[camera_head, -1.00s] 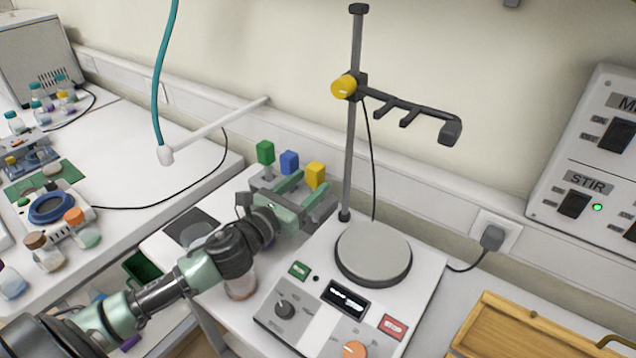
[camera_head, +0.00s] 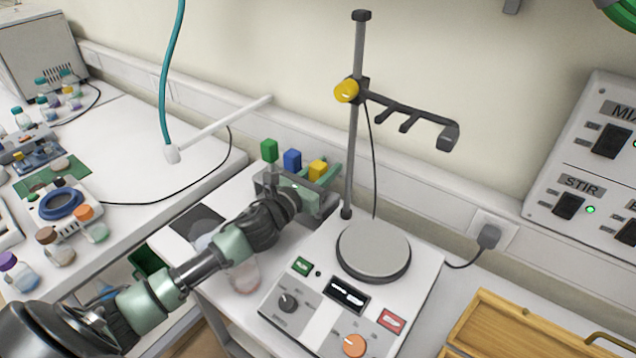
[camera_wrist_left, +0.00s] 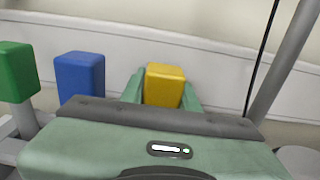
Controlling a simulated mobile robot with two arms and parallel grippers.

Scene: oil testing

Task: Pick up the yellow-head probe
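The yellow-head probe (camera_head: 318,169) stands at the right end of a row in a grey rack (camera_head: 262,186), behind the hotplate's left side. My left gripper (camera_head: 324,168) reaches over the rack. In the left wrist view, its green fingers lie close on both sides of the yellow head (camera_wrist_left: 165,86). I cannot tell whether they press on it. The probe's lower part is hidden behind my gripper. A blue head (camera_head: 292,160) and a green head (camera_head: 269,150) stand to its left. My right gripper is out of view.
The hotplate (camera_head: 373,247) and its upright stand rod (camera_head: 353,150) are close to the right of my left gripper. A clamp arm (camera_head: 415,115) extends from the rod. A wooden tray (camera_head: 500,330) lies at the lower right.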

